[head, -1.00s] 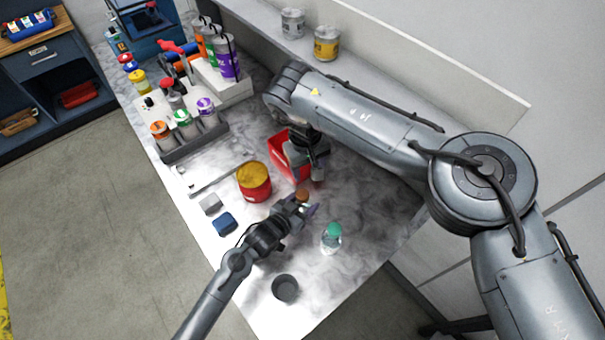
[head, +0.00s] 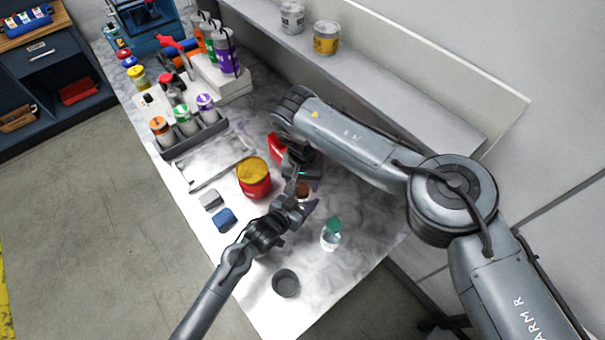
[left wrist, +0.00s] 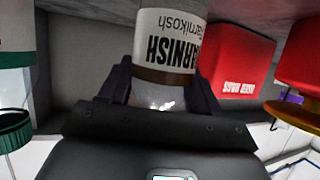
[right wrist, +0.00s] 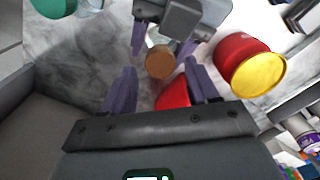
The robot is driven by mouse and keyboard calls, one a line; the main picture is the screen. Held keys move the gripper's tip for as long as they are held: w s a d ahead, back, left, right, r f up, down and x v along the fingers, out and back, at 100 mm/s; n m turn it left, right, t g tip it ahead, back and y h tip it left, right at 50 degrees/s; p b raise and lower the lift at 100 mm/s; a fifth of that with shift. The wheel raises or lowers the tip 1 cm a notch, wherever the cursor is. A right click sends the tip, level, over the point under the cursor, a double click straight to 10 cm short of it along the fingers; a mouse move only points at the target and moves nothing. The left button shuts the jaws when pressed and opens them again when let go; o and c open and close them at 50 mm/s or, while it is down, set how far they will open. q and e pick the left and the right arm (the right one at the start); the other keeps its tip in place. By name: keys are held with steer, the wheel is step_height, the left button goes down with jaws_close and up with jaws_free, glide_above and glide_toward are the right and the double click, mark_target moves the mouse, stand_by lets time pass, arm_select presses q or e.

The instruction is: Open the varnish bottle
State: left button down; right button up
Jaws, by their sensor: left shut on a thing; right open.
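The varnish bottle (left wrist: 172,45) is held in my left gripper, with its white label upside down in the left wrist view. Its brown cap (right wrist: 160,62) shows from above in the right wrist view, and small in the head view (head: 302,189). My left gripper (head: 303,206) is shut around the bottle's body, which is mostly hidden in the head view. My right gripper (right wrist: 158,82) is open beside the cap. The cap lies just beyond its fingertips in the right wrist view, and I see no contact.
A red box (left wrist: 236,62) stands close behind the bottle, partly hidden by my right gripper in the head view. A red tub with yellow lid (head: 254,178) is beside it. A green-capped clear bottle (head: 331,235) and grey cup (head: 286,283) stand toward the front.

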steer(key=shift+f, duration=1.2)
